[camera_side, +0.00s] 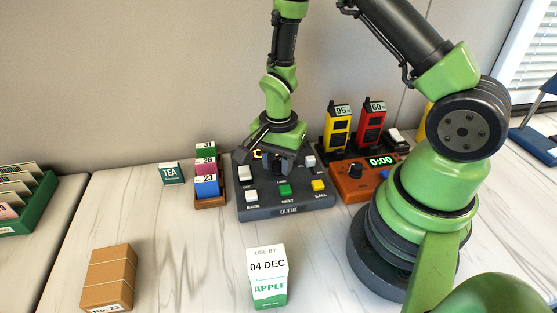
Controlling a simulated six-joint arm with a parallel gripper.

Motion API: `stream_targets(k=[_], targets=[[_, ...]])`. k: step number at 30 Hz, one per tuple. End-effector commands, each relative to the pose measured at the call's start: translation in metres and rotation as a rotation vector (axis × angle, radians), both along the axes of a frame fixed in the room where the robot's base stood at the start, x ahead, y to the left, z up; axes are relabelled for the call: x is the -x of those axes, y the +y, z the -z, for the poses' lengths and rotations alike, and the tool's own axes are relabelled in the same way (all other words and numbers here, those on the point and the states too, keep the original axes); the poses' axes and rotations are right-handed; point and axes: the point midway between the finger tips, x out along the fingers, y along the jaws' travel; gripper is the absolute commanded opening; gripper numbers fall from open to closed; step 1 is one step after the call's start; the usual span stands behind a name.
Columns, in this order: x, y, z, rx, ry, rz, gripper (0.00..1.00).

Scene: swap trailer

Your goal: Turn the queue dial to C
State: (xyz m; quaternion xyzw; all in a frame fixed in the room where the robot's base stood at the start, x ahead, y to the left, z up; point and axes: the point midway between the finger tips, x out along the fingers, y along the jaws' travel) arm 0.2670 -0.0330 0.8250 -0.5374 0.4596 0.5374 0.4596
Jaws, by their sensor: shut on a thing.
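The dark queue panel (285,211) lies on the marble-look table, marked QUEUE on its front edge. It carries a white BACK button (252,196), a green NEXT button (285,189), a yellow CALL button (319,186) and further white buttons at its back corners. My gripper (281,166) points down over the back middle of the panel, with its jaws shut on the queue dial. The jaws hide the dial, so I cannot see its pointer or which letter it faces.
Left of the panel stand a box of numbered cards (207,187) and a TEA sign (171,173). Right is an orange timer unit (354,184) with yellow (338,130) and red (369,126) handsets behind. An APPLE carton (268,277) and a brown box (109,278) stand in front.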

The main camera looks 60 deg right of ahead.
Motion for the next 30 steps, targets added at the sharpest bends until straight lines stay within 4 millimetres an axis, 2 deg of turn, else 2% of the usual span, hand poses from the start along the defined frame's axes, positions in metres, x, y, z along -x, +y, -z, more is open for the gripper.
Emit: stream_targets(k=[9,25,26,28,29,30], targets=[[0.0005,0.0006,-0.0006,-0.001,0.002,0.118,0.07],[0.0004,0.0008,-0.0006,-0.001,0.002,0.138,0.07],[0.0004,0.0008,-0.0006,-0.001,0.002,0.138,0.35],[0.0004,0.0008,-0.0005,-0.001,0.002,0.138,0.51],[0.0004,0.0007,-0.0005,-0.001,0.002,0.138,0.56],[0.0003,0.0007,-0.0004,-0.001,0.001,0.137,0.56]])
